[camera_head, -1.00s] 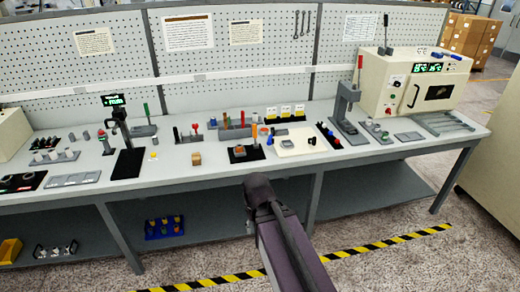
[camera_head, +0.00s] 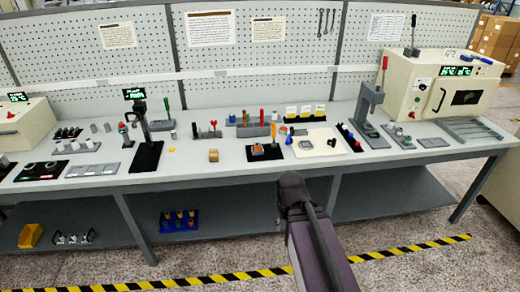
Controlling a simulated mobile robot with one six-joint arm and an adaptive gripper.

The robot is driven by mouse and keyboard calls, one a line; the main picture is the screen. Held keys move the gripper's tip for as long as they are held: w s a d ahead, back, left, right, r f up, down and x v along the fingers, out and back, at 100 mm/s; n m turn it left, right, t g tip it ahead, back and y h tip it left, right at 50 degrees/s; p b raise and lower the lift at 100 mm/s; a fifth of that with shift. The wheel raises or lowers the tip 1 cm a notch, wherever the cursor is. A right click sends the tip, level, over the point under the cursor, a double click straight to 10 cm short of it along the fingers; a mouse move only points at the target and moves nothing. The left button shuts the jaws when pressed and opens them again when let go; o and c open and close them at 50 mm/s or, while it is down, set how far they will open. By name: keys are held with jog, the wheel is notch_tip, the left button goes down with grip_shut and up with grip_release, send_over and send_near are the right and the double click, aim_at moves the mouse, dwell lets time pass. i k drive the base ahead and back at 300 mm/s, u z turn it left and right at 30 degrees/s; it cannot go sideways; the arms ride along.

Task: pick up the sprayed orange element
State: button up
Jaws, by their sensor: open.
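A small orange piece (camera_head: 256,149) sits on a black pad (camera_head: 272,156) near the front middle of the workbench. It is small in the picture, and I cannot tell whether it is the sprayed element. No gripper fingers show, and nothing visible of my arm touches the orange piece.
A press with a red lever (camera_head: 370,105) and a cream oven (camera_head: 428,86) stand farther right. The bench front strip (camera_head: 225,175) is clear.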

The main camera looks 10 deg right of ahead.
aim_at(257, 145)
jog(key=u, duration=0.05)
jog(key=i, duration=1)
jog(key=z, duration=0.05)
